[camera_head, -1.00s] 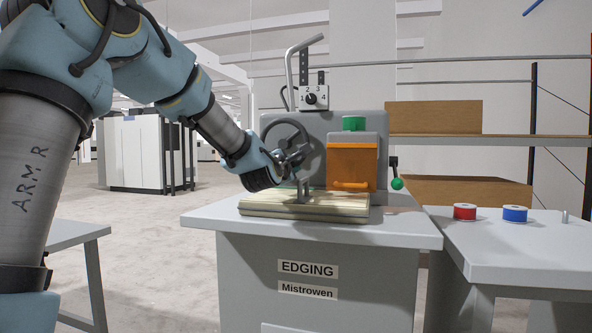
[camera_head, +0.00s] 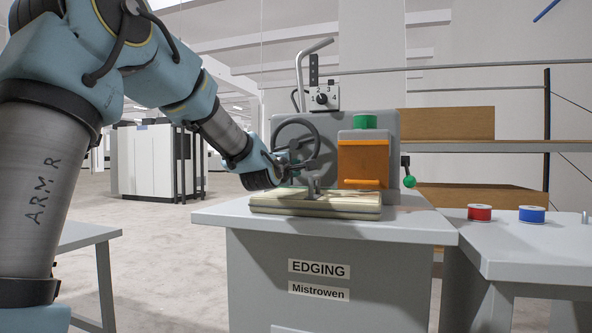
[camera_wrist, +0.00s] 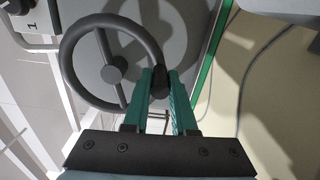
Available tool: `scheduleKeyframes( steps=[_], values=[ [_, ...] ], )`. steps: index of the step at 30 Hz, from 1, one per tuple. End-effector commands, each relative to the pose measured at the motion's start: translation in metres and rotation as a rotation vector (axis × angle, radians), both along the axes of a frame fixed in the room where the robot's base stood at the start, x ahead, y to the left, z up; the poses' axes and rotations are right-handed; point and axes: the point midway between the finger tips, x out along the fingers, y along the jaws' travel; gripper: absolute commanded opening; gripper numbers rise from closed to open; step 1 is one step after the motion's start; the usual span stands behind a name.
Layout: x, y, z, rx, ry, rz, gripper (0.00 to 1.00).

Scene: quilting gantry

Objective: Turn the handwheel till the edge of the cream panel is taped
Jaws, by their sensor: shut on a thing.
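The dark grey handwheel (camera_head: 296,123) stands on the front of the grey edging machine (camera_head: 387,125); its rim and hub (camera_wrist: 112,73) show in the wrist view. My gripper (camera_head: 287,168) is at the lower part of the wheel. In the wrist view my teal fingers (camera_wrist: 164,88) are shut on the wheel's black knob (camera_wrist: 160,77). The cream panel (camera_head: 330,199) lies flat on the machine table, below the wheel. In the wrist view the cream panel (camera_wrist: 275,90) is at the right, with a green strip (camera_wrist: 211,58) along its left edge.
An orange cover (camera_head: 362,160) with a green spool (camera_head: 365,121) above it is right of the wheel. A red spool (camera_head: 480,212) and a blue spool (camera_head: 532,214) stand on the right side table.

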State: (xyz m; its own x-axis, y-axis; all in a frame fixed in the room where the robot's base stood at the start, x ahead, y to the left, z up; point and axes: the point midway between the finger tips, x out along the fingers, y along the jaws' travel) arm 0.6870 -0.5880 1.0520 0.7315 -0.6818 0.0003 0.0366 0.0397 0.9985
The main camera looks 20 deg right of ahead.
Motion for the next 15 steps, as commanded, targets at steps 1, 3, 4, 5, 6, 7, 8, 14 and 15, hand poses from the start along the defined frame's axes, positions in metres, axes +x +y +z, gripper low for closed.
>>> scheduleKeyframes(
  steps=[1, 3, 4, 5, 6, 7, 8, 14, 15],
  values=[
    [0.0003, 0.0004, -0.0016, 0.002, 0.004, 0.001, 0.0],
    [0.0003, 0.0004, -0.0017, 0.002, 0.004, 0.001, 0.0],
    [0.0003, 0.0004, -0.0017, 0.002, 0.004, 0.001, 0.0],
    [0.0003, 0.0004, -0.0017, 0.002, 0.004, 0.001, 0.0],
    [0.0003, 0.0004, -0.0017, 0.002, 0.004, 0.001, 0.27],
    [0.0003, 0.0004, -0.0017, 0.001, 0.003, 0.001, 0.3],
    [0.0003, 0.0004, -0.0016, 0.001, 0.003, 0.001, 0.34],
    [0.0002, 0.0003, -0.0009, 0.001, 0.002, 0.001, 0.55],
    [0.0002, 0.0003, -0.0008, 0.0, 0.001, 0.001, 0.55]
  ],
)
